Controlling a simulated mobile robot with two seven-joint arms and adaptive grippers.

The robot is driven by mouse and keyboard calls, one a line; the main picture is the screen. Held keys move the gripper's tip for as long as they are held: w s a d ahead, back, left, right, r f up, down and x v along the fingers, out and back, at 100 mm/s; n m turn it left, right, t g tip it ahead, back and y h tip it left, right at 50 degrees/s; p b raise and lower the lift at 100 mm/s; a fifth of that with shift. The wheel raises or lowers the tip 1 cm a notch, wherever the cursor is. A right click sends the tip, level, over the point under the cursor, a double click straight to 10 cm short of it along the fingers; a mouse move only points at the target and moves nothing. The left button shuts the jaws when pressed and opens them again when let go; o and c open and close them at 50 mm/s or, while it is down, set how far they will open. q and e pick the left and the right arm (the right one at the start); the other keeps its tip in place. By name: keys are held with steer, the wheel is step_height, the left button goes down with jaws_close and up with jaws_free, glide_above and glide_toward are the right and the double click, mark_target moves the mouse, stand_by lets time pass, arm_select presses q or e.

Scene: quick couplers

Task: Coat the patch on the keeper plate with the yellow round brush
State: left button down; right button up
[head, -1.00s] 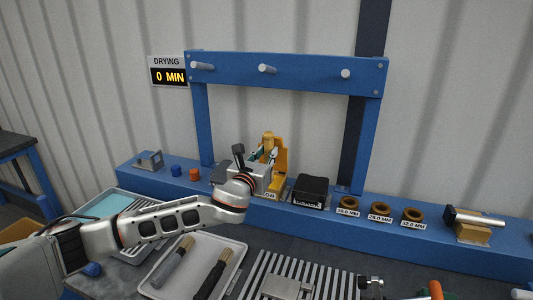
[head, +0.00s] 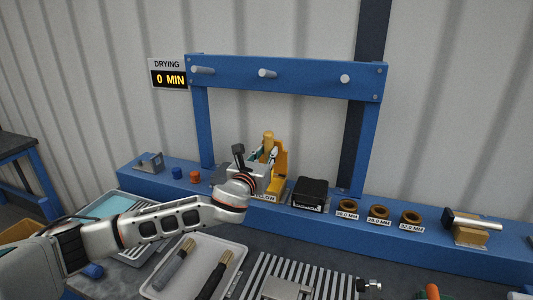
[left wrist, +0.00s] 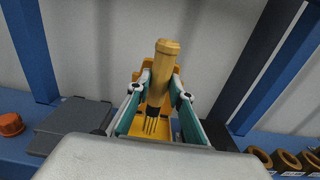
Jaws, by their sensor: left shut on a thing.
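The yellow round brush (left wrist: 160,75) stands upright between my left gripper's fingers, handle up, in the left wrist view; its handle top also shows in the head view (head: 268,137). My left gripper (left wrist: 158,92) is shut on it. The brush is at a yellow holder (head: 281,160) on the blue shelf, behind a partly covered label ending in "LOW". Its lower end is partly hidden, and I cannot tell whether it touches the holder. A grey metal plate (head: 285,288), perhaps the keeper plate, lies on the striped mat, cut by the lower edge. I cannot make out a patch. My right gripper is not in view.
A tray (head: 230,249) holds two brushes with tan bristles. A black box (head: 311,192) and several brown rings (head: 379,212) stand on the shelf (head: 325,211) right of the holder. A blue frame with pegs (head: 290,76) rises above. The drying sign (head: 169,74) reads 0 MIN.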

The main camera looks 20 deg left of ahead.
mark_target(267, 135)
arm_select(q)
steer(key=shift+r, duration=2.8)
